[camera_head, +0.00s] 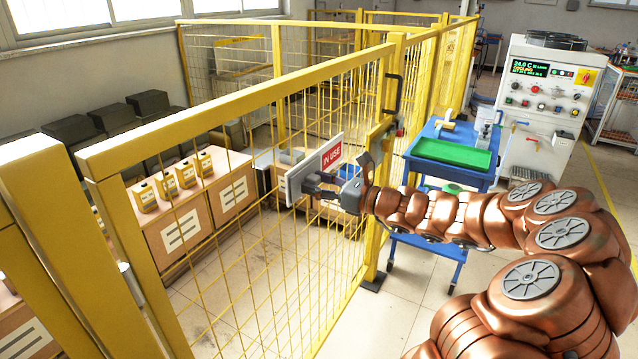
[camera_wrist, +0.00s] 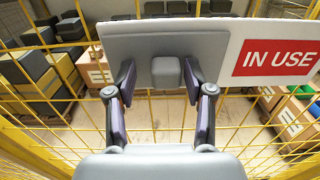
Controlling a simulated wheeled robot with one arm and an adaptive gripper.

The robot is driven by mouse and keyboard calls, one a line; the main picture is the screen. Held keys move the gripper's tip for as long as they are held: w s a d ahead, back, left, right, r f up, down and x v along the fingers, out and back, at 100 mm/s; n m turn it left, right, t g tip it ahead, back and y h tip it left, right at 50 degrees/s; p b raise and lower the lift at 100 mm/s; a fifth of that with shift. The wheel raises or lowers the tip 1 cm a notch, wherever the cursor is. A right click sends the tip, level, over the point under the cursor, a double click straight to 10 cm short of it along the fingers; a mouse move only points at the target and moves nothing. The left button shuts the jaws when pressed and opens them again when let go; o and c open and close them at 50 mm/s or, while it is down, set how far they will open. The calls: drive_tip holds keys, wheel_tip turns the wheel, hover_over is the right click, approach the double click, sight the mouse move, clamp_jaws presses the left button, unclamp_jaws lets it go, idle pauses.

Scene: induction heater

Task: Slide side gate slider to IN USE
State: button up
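The side gate slider is a grey plate (camera_wrist: 212,52) with a square grey knob (camera_wrist: 166,72), on a white sign board (camera_wrist: 240,32). The slider covers the left part of the board. A red IN USE label (camera_wrist: 277,58) shows uncovered at the right; it also shows in the head view (camera_head: 331,155). My gripper (camera_head: 316,188) is at the left part of the sign. In the wrist view, my gripper (camera_wrist: 160,75) is open with one finger on each side of the knob. A gap shows at the left finger; the right finger is very close, and contact there is unclear.
The sign hangs on a yellow mesh gate (camera_head: 300,250) with a dark handle (camera_head: 392,95). Behind the mesh stand boxes (camera_head: 185,230) with yellow containers (camera_head: 166,185). A blue cart (camera_head: 418,170) with a green tray (camera_head: 452,154) and a control cabinet (camera_head: 545,100) stand at the right.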

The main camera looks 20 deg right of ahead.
drive_tip(key=shift+d, duration=0.15)
drive_tip(key=shift+s+d, duration=0.35)
drive_tip(key=shift+s, duration=0.15)
drive_tip(key=v, duration=1)
drive_tip(key=shift+s, duration=0.3)
drive_tip(key=shift+d, duration=0.1)
